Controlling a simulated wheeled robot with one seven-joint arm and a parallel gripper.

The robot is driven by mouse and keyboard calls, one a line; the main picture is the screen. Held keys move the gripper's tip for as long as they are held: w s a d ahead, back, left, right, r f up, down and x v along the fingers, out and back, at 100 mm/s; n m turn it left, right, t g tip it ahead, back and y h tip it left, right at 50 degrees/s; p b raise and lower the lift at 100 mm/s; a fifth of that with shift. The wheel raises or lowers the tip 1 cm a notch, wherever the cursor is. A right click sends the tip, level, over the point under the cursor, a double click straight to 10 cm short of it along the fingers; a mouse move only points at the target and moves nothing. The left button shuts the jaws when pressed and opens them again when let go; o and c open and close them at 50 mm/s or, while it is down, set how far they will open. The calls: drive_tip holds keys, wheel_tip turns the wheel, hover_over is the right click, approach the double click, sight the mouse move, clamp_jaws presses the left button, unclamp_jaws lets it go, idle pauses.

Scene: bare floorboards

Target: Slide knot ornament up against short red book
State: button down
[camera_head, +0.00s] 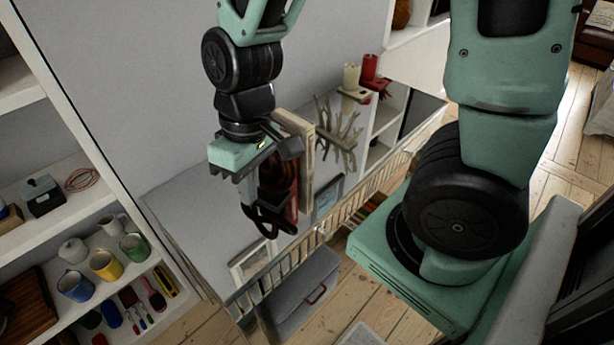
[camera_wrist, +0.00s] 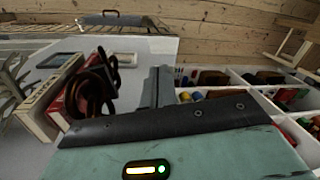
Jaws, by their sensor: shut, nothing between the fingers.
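The knot ornament (camera_wrist: 97,88), dark brown loops, stands on a white surface in the wrist view. It overlaps the short red book (camera_wrist: 58,113) just left of it; I cannot tell whether they touch. In the head view the dark loops of the knot ornament (camera_head: 270,217) show below my wrist, with a strip of the red book (camera_head: 291,207) behind. My gripper (camera_wrist: 160,78) is shut and empty, to the right of the ornament in the wrist view, with a narrow gap visible between them. My wrist partly hides the ornament in the head view.
A taller cream book (camera_head: 305,150) stands beside the red one, then a branching antler-like piece (camera_head: 338,132). Picture frames (camera_head: 252,262) lie near the railing (camera_head: 330,228). A shelf with mugs (camera_head: 105,264) is at left. The surface left of the ornament in the head view looks clear.

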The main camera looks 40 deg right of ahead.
drive_tip(key=w+d+f+m+h+p, duration=0.1)
drive_tip(key=w+d+f+m, duration=0.15)
drive_tip(key=d, duration=0.65)
drive_tip(key=w+d+f+m+h+p, duration=0.1)
drive_tip(key=w+d+f+m, duration=0.2)
drive_tip(key=d, duration=0.7)
drive_tip(key=w+f, duration=0.3)
drive_tip(key=f, duration=0.8)
drive_tip(key=shift+a+n+p, duration=0.15)
drive_tip(key=shift+n+p, duration=0.2)
drive_tip(key=shift+w, duration=0.1)
drive_tip(key=shift+w, duration=0.1)
